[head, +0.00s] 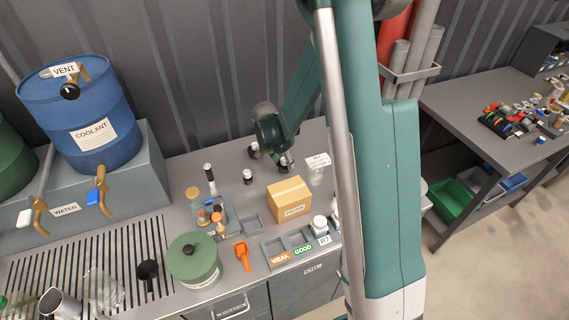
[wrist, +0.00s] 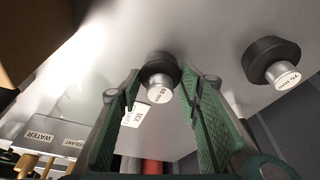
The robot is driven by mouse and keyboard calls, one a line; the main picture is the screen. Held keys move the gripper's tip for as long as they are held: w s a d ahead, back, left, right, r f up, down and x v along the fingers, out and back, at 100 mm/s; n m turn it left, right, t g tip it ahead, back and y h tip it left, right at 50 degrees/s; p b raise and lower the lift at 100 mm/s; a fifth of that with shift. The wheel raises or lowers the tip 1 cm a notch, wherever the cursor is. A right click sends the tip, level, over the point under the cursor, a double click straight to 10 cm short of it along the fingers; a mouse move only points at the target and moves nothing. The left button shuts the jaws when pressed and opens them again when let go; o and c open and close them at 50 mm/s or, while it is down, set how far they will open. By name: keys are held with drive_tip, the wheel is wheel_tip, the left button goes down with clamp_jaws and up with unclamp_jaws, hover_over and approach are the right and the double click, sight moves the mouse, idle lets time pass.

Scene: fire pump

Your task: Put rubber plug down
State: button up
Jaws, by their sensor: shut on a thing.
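A black rubber plug (wrist: 159,66) with a silver knob and a white label sits between the green fingers of my gripper (wrist: 161,92) in the wrist view. The fingers are shut on it at the knob. The plug is close to the grey bench top, but I cannot tell whether it touches. A second, similar plug (wrist: 271,60) stands apart on the right in the wrist view. In the head view my gripper (head: 285,160) is low over the back of the bench, with its fingertips and the held plug hard to make out.
A cardboard box (head: 289,199) and a labelled clear beaker (head: 317,170) stand near my gripper. A small black-and-white item (head: 248,177) stands left of the box.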

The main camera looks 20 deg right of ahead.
drive_tip(key=shift+f, duration=0.2)
drive_tip(key=shift+f, duration=0.15)
drive_tip(key=o, duration=1)
drive_tip(key=shift+v, duration=6.1)
drive_tip(key=shift+d, duration=0.1)
